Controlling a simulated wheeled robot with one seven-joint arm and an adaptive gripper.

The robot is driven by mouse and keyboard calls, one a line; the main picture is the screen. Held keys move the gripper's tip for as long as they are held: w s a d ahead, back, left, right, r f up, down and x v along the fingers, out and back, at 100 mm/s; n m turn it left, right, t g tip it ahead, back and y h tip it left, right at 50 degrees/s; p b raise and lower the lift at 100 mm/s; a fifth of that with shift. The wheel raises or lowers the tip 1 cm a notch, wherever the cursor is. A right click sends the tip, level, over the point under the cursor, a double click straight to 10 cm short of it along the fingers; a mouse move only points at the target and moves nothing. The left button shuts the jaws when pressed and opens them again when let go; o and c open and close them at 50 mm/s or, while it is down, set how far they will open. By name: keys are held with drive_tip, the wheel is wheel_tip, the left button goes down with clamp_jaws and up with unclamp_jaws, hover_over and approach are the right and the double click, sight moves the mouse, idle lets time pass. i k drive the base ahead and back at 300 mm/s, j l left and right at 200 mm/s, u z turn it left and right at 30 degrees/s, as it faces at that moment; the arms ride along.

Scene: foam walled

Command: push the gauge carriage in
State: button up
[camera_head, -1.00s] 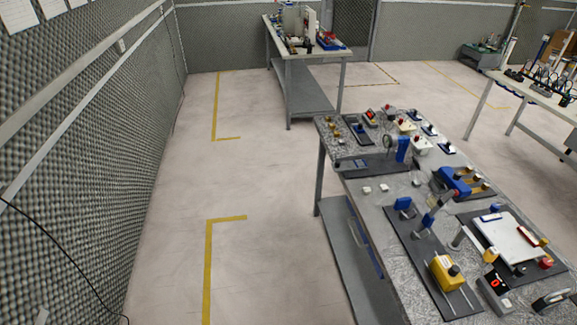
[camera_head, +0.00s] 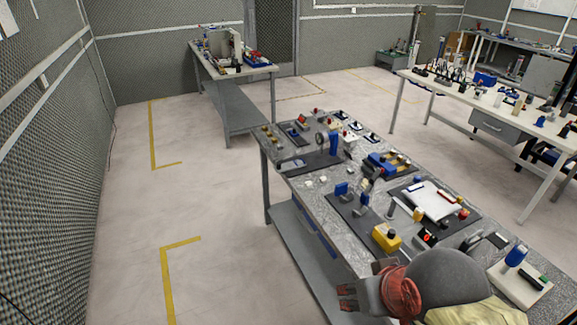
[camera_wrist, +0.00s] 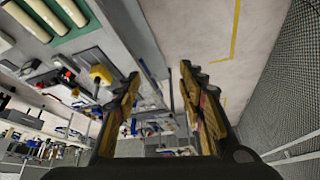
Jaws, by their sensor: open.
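A yellow block with a dark knob (camera_head: 386,237) sits at the near end of a dark base plate (camera_head: 350,208) on the near table. A small blue block (camera_head: 341,188) stands at the plate's far end. The yellow block looks like the gauge carriage, but I cannot tell for sure. It also shows in the wrist view (camera_wrist: 101,75). A round dial on a blue stand (camera_head: 333,145) is farther back. My gripper (camera_head: 345,297) is at the table's near left side, apart from the yellow block. Its fingers are spread and empty in the wrist view (camera_wrist: 160,78).
The near table (camera_head: 290,185) is crowded with fixtures, including a white board (camera_head: 433,201) right of the yellow block. A far table (camera_head: 225,85) and a white table (camera_head: 460,100) stand behind. The floor (camera_head: 215,205) to the left is clear up to the foam wall.

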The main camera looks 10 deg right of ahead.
sight(279, 168)
drive_tip(key=i+j, duration=0.5)
drive_tip(key=i, duration=0.25)
drive_tip(key=i+j+z, duration=0.1)
drive_tip(key=i+j, duration=0.35)
drive_tip(key=i, duration=0.25)
drive_tip(key=i+j, duration=0.55)
drive_tip(key=i, duration=0.2)
